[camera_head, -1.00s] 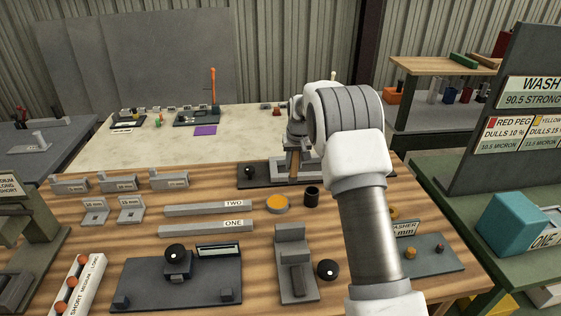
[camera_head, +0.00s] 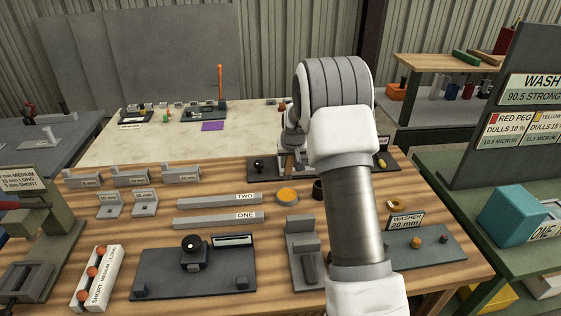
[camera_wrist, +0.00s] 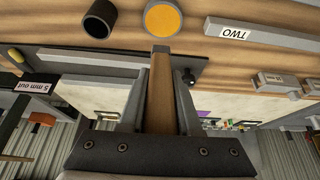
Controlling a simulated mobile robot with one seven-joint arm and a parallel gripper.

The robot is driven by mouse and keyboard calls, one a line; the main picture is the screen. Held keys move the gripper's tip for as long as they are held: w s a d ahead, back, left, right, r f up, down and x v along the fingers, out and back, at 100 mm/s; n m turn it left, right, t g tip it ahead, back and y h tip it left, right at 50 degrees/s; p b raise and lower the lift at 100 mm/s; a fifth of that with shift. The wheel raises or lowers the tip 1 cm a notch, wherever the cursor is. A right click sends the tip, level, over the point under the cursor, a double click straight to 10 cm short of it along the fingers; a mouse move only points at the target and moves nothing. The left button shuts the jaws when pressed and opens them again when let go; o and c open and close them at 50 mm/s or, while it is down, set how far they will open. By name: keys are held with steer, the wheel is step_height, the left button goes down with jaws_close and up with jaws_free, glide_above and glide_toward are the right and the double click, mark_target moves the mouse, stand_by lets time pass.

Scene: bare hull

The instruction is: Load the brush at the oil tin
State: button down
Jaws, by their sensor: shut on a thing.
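The oil tin (camera_head: 287,195) is a short round tin with an orange-yellow top on the wooden bench. It also shows at the top of the wrist view (camera_wrist: 164,17). My gripper (camera_wrist: 160,100) is shut on the wooden handle of the brush (camera_wrist: 160,85). The grey end of the brush points toward the tin in the wrist view and appears just short of it; I cannot tell its height or whether they touch. In the head view my gripper (camera_head: 292,158) is behind the tin and partly hidden by my arm.
A grey block fixture (camera_head: 302,245) stands in front. A dark tray (camera_wrist: 75,62) lies near my gripper.

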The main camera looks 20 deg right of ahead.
step_height(320, 180, down, 6)
steer(key=b, duration=0.2)
steer(key=shift+b, duration=0.4)
steer(key=shift+s+f+b, duration=0.1)
steer(key=shift+f+b, duration=0.55)
steer(key=shift+b, duration=0.1)
stand_by(2.5)
steer(key=shift+r+p, duration=1.6)
steer(key=shift+r, duration=2.05)
steer(key=shift+a+f, duration=0.1)
steer(key=s+a+f, duration=0.1)
steer(key=s+a, duration=0.3)
steer(key=s, duration=0.3)
steer(key=s+a+f+n, duration=0.1)
steer(key=s+a, duration=0.3)
steer(key=s, duration=0.4)
steer(key=s+a+f+n+y, duration=0.1)
steer(key=s+a+f, duration=0.1)
steer(key=s+a, duration=0.3)
steer(key=shift+s+f, duration=0.25)
steer(key=shift+s, duration=0.95)
